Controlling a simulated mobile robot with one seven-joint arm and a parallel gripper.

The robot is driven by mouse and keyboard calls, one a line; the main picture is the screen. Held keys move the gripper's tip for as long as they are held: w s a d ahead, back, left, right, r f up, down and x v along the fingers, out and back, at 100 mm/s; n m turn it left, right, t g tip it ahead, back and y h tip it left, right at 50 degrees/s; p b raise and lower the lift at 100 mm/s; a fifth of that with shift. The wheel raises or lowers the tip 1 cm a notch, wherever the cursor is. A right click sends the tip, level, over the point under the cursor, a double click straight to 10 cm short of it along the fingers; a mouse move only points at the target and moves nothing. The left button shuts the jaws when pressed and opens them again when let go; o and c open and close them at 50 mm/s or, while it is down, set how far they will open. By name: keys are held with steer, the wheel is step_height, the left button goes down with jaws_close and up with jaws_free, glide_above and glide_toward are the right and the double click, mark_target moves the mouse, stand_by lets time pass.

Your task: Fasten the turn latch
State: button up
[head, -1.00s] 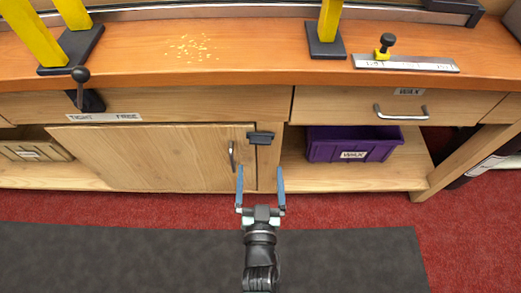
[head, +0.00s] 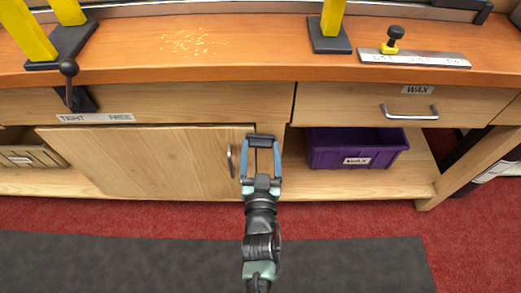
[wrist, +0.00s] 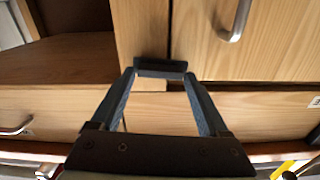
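The turn latch (head: 261,141) is a dark bar on the wooden post right of the cabinet door (head: 150,160). It lies level, across the seam between post and door, and the door looks closed. It also shows in the wrist view (wrist: 160,66). My gripper (head: 261,146) is at the latch, its two blue-grey fingers open, one at each end of the bar. In the wrist view the fingertips (wrist: 159,77) sit close beside the bar's ends; whether they touch it I cannot tell. The fingertips partly hide the bar's ends.
The door handle (head: 230,161) stands just left of my gripper. A purple WAX bin (head: 320,152) sits on the open shelf to the right, below a drawer handle (head: 409,113). A lever (head: 68,80) stands above a TIGHT/FREE label (head: 95,118) at the left.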

steer(key=c, duration=0.9)
steer(key=shift+f+n+b, duration=0.25)
steer(key=shift+n+b, duration=0.05)
steer(key=shift+c, duration=0.2)
steer(key=shift+n, duration=0.3)
steer(key=o, duration=1.4)
steer(key=shift+r, duration=0.1)
steer(key=shift+s+p, duration=0.3)
steer(key=s+p, duration=0.5)
steer(key=s, duration=0.7)
steer(key=shift+s, duration=0.2)
